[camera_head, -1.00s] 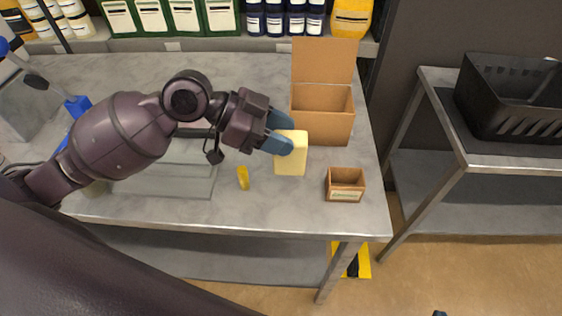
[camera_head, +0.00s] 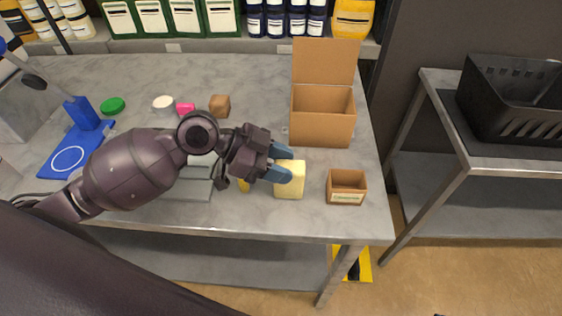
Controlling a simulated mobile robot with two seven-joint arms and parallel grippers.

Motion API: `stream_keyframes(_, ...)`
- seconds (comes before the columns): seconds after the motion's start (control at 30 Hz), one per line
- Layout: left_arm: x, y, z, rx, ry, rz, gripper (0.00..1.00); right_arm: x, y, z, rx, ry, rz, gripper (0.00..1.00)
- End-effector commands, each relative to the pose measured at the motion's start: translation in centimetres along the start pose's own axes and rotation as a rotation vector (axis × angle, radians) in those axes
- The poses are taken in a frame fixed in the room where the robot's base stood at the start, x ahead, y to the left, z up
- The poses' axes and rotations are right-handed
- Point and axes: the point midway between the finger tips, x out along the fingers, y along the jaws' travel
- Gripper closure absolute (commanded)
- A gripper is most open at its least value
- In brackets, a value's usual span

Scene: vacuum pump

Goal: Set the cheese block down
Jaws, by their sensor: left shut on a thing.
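The pale yellow cheese block (camera_head: 290,181) is between the blue fingertips of my left gripper (camera_head: 282,167), which is shut on it. The block is near the front part of the grey metal table (camera_head: 250,217), left of a small open wooden box (camera_head: 346,187) with a label. I cannot tell whether its underside touches the table. My right gripper is not in view.
An open cardboard box (camera_head: 322,116) with a raised lid stands behind the block. A small yellow thing (camera_head: 243,185) lies just left of it. A brown cube (camera_head: 220,105), white-topped jar (camera_head: 163,103) and green lid (camera_head: 113,105) lie farther back. A black crate (camera_head: 515,100) stands right.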

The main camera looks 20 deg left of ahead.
Motion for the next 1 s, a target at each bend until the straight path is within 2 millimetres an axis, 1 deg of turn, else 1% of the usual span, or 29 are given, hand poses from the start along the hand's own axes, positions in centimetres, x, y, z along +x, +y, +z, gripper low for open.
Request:
stream_keyframes(0.1,0.1,0.0,0.3,0.000,0.001,0.000,0.90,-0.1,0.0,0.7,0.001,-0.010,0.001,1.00)
stream_keyframes(0.13,0.1,0.0,0.3,0.000,0.000,0.000,0.55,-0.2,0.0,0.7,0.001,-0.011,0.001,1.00)
stream_keyframes(0.27,0.1,0.0,0.2,0.000,0.000,0.000,0.35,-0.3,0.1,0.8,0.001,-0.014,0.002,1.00)
stream_keyframes(0.3,0.1,0.0,0.2,0.000,0.000,0.000,0.32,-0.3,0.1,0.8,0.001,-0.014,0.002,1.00)
stream_keyframes(0.5,0.1,0.0,0.2,0.000,0.000,0.000,0.32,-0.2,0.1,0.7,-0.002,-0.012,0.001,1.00)
stream_keyframes(0.67,-0.3,0.0,-0.1,0.000,0.000,-0.001,0.32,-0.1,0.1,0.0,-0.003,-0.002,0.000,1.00)
stream_keyframes(0.77,-1.4,-0.1,0.1,0.000,-0.003,-0.002,0.32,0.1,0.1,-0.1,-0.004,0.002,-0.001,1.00)
stream_keyframes(0.87,-3.0,0.0,0.1,0.000,-0.004,-0.002,0.32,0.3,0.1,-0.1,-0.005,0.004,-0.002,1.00)
stream_keyframes(1.0,-5.8,0.0,0.1,0.000,-0.005,-0.002,0.32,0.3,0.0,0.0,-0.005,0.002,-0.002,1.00)
